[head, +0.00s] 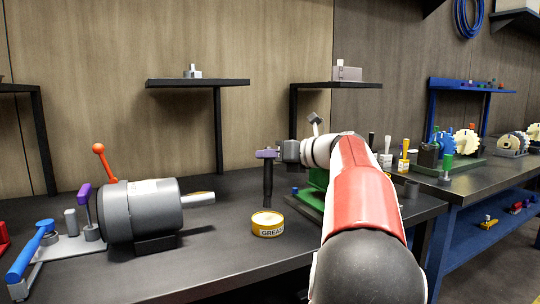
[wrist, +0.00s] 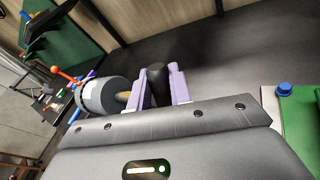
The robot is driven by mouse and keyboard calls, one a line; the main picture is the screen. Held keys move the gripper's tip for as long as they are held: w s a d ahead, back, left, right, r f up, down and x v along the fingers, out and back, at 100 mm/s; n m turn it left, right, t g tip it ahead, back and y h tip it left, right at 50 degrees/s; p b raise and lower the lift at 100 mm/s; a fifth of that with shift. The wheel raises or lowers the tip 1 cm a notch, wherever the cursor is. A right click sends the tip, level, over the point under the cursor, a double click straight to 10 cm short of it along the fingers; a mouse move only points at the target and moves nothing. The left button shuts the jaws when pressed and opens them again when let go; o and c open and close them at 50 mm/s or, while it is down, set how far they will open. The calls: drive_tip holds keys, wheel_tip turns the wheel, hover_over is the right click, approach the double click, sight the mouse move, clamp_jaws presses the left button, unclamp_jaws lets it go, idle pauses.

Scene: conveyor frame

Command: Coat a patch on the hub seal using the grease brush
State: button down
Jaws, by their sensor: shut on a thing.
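My gripper (head: 265,154) has purple fingers and is shut on a dark upright tool (head: 268,185), apparently the grease brush. Its lower end hangs above the bench; bristles cannot be made out. In the wrist view my gripper (wrist: 165,86) has the dark tool (wrist: 157,82) between its fingers. A yellow grease tin (head: 268,224) stands on the bench, in front of and below the tool, apart from it. A grey motor-like housing (head: 145,210) with a pale shaft lies to the left. I cannot pick out the hub seal for sure; my arm hides part of a green fixture (head: 312,190).
A tool stand with a blue handle (head: 32,250) is at the far left. Small shelves (head: 197,83) hang on the wall behind. To the right is a blue-framed bench (head: 470,185) with brushes and gears. The bench between housing and tin is clear.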

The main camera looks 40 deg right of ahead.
wheel_tip(320, 180, up, 2)
drive_tip(key=shift+r+p, duration=0.15)
drive_tip(key=shift+p, duration=0.85)
drive_tip(key=shift+r+b, duration=0.3)
drive_tip(key=shift+r, duration=0.6)
drive_tip(key=shift+s, duration=0.1)
